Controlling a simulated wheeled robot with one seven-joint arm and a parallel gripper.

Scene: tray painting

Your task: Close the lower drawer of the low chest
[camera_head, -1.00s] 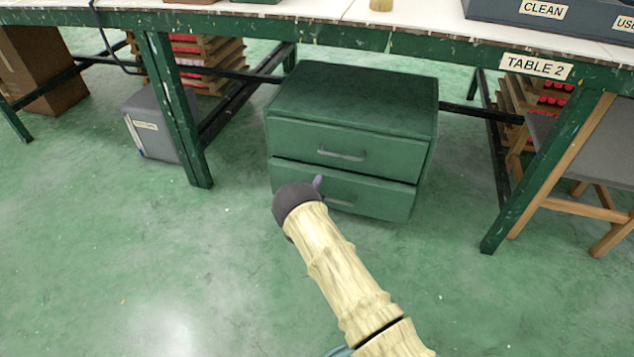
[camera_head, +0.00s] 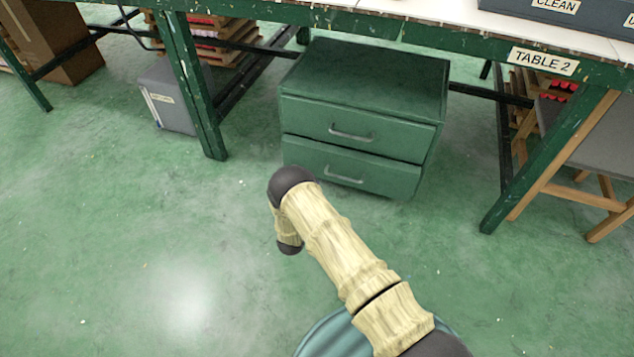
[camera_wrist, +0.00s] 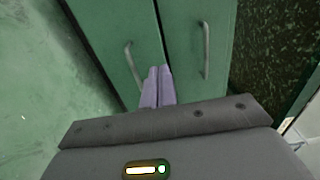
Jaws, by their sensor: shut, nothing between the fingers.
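The low green chest (camera_head: 375,72) stands on the floor under the table. Its upper drawer (camera_head: 390,138) and lower drawer (camera_head: 300,152) each have a grey bar handle. The lower drawer's front looks about flush with the upper one, with a thin dark gap between them. In the wrist view, turned sideways, the lower drawer (camera_wrist: 105,30) is at left and the upper drawer (camera_wrist: 185,25) at right. My gripper (camera_wrist: 158,72) is shut and empty, its purple fingers in front of the gap between the drawers. Contact cannot be told. In the head view my arm hides the gripper.
Table 2 (camera_head: 465,50) has green legs on both sides of the chest. A grey box (camera_head: 172,108) stands left of it, a wooden stool (camera_head: 570,190) right. Open green floor (camera_head: 130,230) lies in front and to the left.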

